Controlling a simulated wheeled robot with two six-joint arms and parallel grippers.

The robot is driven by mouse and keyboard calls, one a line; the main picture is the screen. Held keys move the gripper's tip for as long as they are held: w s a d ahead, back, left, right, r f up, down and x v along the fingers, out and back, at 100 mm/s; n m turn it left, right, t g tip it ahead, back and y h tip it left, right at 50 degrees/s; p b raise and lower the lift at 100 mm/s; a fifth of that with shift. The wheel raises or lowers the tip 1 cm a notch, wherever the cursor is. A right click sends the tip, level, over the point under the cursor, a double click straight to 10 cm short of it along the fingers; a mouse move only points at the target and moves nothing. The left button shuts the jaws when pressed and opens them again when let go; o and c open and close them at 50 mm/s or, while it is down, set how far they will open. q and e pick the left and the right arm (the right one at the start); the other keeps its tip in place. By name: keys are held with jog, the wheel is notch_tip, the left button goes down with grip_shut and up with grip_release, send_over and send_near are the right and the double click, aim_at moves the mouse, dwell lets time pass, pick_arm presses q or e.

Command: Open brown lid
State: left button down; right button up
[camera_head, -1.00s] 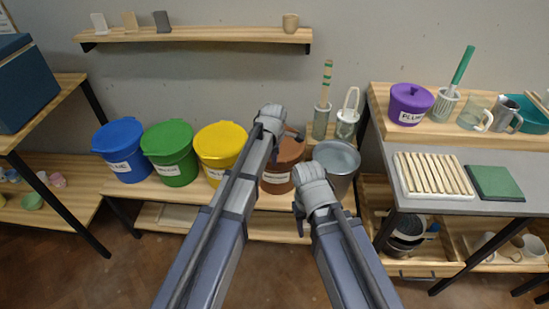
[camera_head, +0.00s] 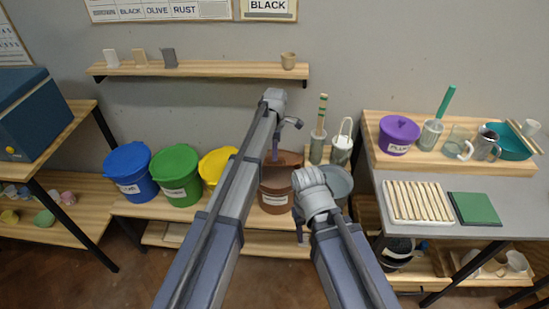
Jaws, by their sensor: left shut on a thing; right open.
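The brown bucket (camera_head: 274,195) stands on the low wooden bench, between the yellow and grey buckets. Its brown lid (camera_head: 291,158) shows at the top; my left arm covers part of the bucket, and I cannot tell whether the lid is seated or slightly raised. My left gripper (camera_head: 275,157) points down from above and is shut on the brown lid near its middle. My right gripper (camera_head: 298,222) is open and empty in front of the grey and brown buckets; its fingers are partly hidden by its own hand.
Blue (camera_head: 130,172), green (camera_head: 176,175) and yellow (camera_head: 214,166) lidded buckets stand to the left. A grey bucket (camera_head: 338,183) is close on the right. The worktable (camera_head: 480,180) at right holds slatted and green boards. A wall shelf (camera_head: 200,69) hangs above.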

pick_arm(q)
jog(key=shift+w+r+p, duration=0.4)
jog(key=shift+w+r, duration=0.2)
jog(key=shift+w, duration=0.2)
jog(key=shift+w+r+p, duration=0.4)
jog(key=shift+w+r, duration=0.2)
jog(key=shift+w, duration=0.15)
jog(key=c, duration=1.3)
grip_release()
jog(key=shift+c, duration=0.2)
jog(key=o, duration=0.3)
jog(key=shift+w+f, duration=0.25)
jog(key=shift+o, duration=0.7)
jog(key=shift+s+r, duration=0.1)
jog(key=shift+s, duration=0.1)
